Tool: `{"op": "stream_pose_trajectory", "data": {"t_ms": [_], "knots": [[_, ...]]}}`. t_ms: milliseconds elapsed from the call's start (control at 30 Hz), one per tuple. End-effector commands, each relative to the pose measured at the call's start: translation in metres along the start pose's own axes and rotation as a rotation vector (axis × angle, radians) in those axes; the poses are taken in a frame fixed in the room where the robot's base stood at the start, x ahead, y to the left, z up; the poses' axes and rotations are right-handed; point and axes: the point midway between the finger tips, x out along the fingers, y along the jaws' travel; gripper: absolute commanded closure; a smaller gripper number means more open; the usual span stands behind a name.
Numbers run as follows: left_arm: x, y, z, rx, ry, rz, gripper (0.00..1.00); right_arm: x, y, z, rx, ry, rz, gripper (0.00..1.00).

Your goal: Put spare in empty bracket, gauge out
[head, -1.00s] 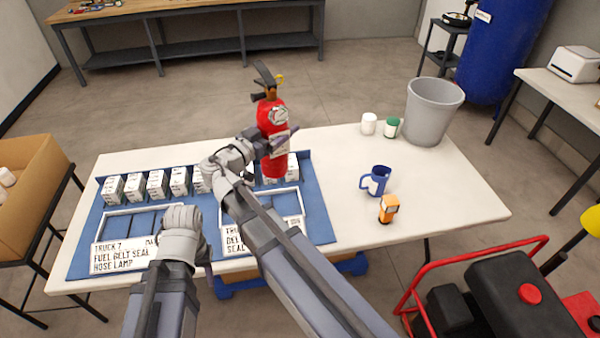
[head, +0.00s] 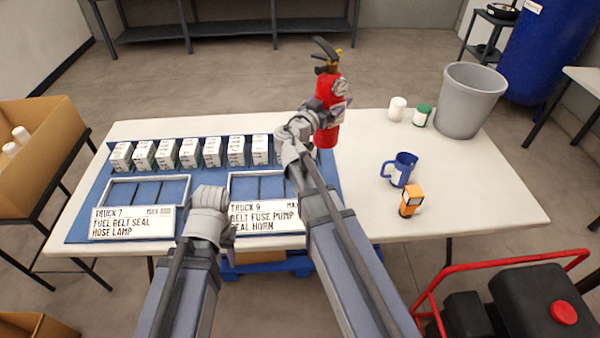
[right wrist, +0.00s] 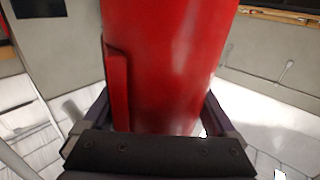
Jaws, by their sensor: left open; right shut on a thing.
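The spare, a red fire extinguisher (head: 328,132) with a black handle and a small yellow part on top, is held upright in my right gripper (head: 322,112). It stands above the back of the white table. In the right wrist view the red body (right wrist: 165,65) fills the space between the jaws (right wrist: 160,130), which are shut on it. The gauge is too small to make out, and I see no bracket. My left gripper (head: 210,208) is empty over the front of the table, between the two framed trays; its fingertips are mostly hidden.
The white table (head: 480,195) carries a blue mat with several white boxes (head: 190,152) and two labelled trays. A blue mug (head: 401,170), an orange device (head: 411,201), two jars and a grey bin (head: 468,100) stand right. A red-framed machine (head: 535,305) is at lower right.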

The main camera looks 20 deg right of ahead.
Motion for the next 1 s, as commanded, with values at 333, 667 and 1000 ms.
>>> {"op": "stream_pose_trajectory", "data": {"t_ms": [333,667,1000], "knots": [[0.079,0.008,-0.005,0.0,0.0,0.0,0.5,0.065,0.021,0.079,-0.005,0.006,-0.125,1.0],[0.129,0.012,-0.008,0.0,0.0,0.0,0.5,0.107,0.043,0.13,-0.007,0.004,-0.232,1.0],[0.145,0.014,-0.009,0.0,0.0,0.0,0.5,0.121,0.053,0.147,-0.007,0.002,-0.278,1.0]]}}
